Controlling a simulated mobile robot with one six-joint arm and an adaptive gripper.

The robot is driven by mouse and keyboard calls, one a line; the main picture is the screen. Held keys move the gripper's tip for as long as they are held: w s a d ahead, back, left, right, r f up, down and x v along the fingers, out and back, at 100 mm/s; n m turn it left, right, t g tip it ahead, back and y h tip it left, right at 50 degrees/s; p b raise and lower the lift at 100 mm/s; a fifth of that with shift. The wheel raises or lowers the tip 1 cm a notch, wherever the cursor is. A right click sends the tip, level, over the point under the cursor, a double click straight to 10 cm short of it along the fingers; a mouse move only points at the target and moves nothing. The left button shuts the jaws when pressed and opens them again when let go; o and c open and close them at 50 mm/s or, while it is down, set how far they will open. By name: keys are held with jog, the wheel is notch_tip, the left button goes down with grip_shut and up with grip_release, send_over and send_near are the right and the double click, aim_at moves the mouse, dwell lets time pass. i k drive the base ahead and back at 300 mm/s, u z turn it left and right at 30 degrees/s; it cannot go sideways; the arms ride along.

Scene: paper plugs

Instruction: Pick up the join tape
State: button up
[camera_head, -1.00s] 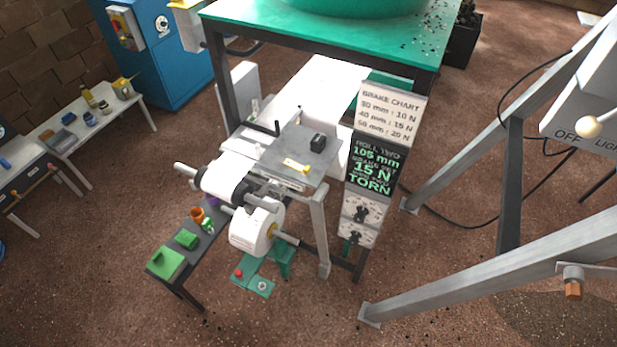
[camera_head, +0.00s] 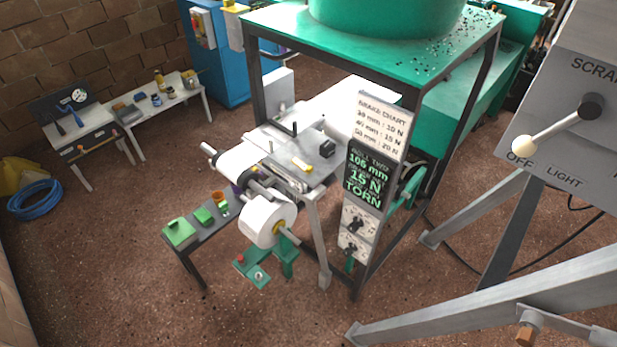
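A small yellow-and-cream strip (camera_head: 301,165) lies on the grey metal plate (camera_head: 318,172) of the paper machine. It may be the join tape, but it is too small to tell. A small black block (camera_head: 326,149) sits on the same plate, to the right of and behind the strip. A white paper roll (camera_head: 265,222) hangs on a shaft below and in front of the plate. My gripper is not in view.
A narrow dark bench (camera_head: 188,240) with green items stands left of the roll. A sign panel (camera_head: 366,170) reading "TORN" stands right of the plate. A green-topped frame (camera_head: 290,32) rises behind. Grey beams (camera_head: 480,300) cross the right foreground. Floor at lower left is clear.

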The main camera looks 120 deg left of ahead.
aim_at(307, 168)
jog(key=u, duration=0.1)
jog(key=i, duration=0.55)
jog(key=u, duration=0.5)
jog(key=k, duration=0.15)
jog(key=u, duration=2.85)
